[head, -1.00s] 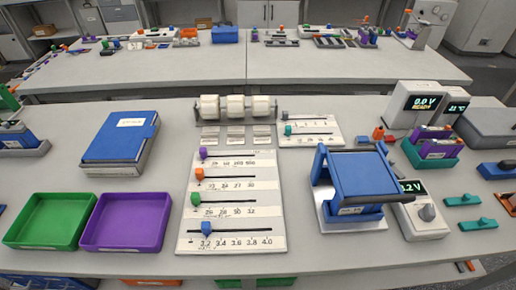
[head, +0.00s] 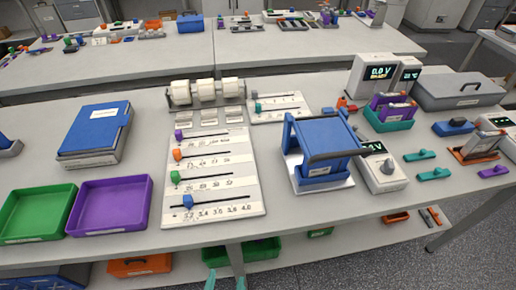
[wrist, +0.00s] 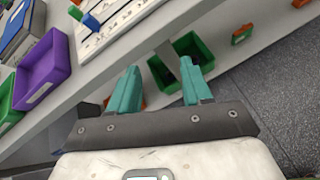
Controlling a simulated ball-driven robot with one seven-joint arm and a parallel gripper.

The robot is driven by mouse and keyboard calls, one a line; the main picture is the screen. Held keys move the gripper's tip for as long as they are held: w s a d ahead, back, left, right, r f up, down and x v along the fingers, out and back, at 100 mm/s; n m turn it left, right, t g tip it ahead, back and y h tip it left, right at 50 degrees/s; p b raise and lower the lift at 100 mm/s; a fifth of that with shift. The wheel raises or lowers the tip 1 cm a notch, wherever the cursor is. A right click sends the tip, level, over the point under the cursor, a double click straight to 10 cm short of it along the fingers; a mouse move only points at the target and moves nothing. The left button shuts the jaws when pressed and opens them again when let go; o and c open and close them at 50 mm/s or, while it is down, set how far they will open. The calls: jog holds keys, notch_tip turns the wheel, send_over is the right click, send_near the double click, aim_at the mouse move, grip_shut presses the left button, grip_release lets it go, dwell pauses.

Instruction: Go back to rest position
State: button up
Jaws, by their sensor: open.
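My gripper (wrist: 160,90) shows in the wrist view with its two teal fingers apart and nothing between them. It is in front of the table's front edge, with a green bin (wrist: 187,50) on the lower shelf seen beyond the fingers. In the head view only teal fingertips (head: 225,280) show at the bottom edge, below the tabletop. The blue-handled battery cycler fixture (head: 318,182) stands on the right half of the table, well apart from my gripper.
The slider board (head: 238,190), green tray (head: 35,212) and purple tray (head: 110,204) lie near the table's front edge. The lower shelf holds an orange bin (head: 140,265) and the green bin (head: 262,249). Open grey floor (head: 390,265) lies at the lower right.

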jog(key=w+d+f+m+g+h, duration=0.2)
jog(key=d+f+m+g, duration=0.15)
jog(key=d+m, duration=0.6)
jog(key=w+d+f+m+g+h, duration=0.15)
jog(key=d+f+m, duration=0.35)
jog(key=d, duration=0.7)
jog(key=s+d+f+m+g+y, duration=0.2)
jog(key=s+d+m+g, duration=0.3)
jog(key=s+d+m, duration=0.7)
jog(key=d+m, duration=0.1)
jog(key=m, duration=0.6)
jog(key=shift+d+f+g+y, duration=0.15)
jog(key=shift+f+g+y, duration=0.05)
jog(key=shift+g+y, duration=0.2)
